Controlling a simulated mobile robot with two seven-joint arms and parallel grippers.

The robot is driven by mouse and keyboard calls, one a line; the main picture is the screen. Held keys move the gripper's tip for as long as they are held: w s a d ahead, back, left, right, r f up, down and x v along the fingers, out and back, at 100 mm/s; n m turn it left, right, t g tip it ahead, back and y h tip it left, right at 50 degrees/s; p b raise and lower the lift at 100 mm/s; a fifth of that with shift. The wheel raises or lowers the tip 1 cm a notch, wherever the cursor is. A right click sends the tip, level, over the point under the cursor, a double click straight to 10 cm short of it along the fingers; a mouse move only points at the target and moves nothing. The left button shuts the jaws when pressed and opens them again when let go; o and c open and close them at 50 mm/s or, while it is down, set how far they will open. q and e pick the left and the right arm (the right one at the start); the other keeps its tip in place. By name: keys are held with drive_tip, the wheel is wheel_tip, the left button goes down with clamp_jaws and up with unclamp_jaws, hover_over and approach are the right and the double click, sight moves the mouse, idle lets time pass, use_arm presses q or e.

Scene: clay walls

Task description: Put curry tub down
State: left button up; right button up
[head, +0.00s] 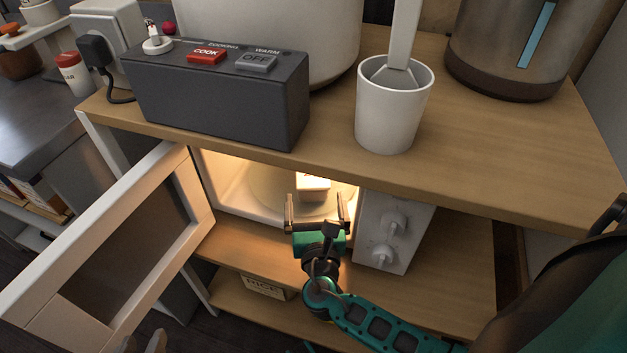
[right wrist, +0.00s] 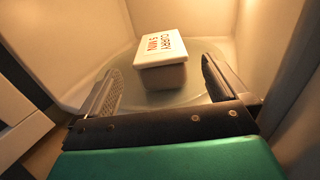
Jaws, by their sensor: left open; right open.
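The curry tub (head: 313,187) is a small box with a white lid; in the right wrist view (right wrist: 162,48) the lid reads "CURRY 5 MIN". It rests on the glass turntable (right wrist: 190,97) inside the lit microwave (head: 226,190). My right gripper (head: 316,202) is open at the microwave's mouth. In the right wrist view its fingers (right wrist: 160,75) stand apart to either side, with visible gaps between them and the tub. My left gripper (head: 145,344) shows only partly at the bottom edge of the head view, its jaws apart.
The microwave door (head: 186,205) hangs open to the left. The control panel with two knobs (head: 388,235) is right of the opening. A counter above holds a grey switch box (head: 220,100), a white cup (head: 388,115) and a kettle (head: 500,50). A rice box (head: 264,287) sits below.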

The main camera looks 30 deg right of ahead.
drive_tip(key=v, duration=0.3)
idle(0.6)
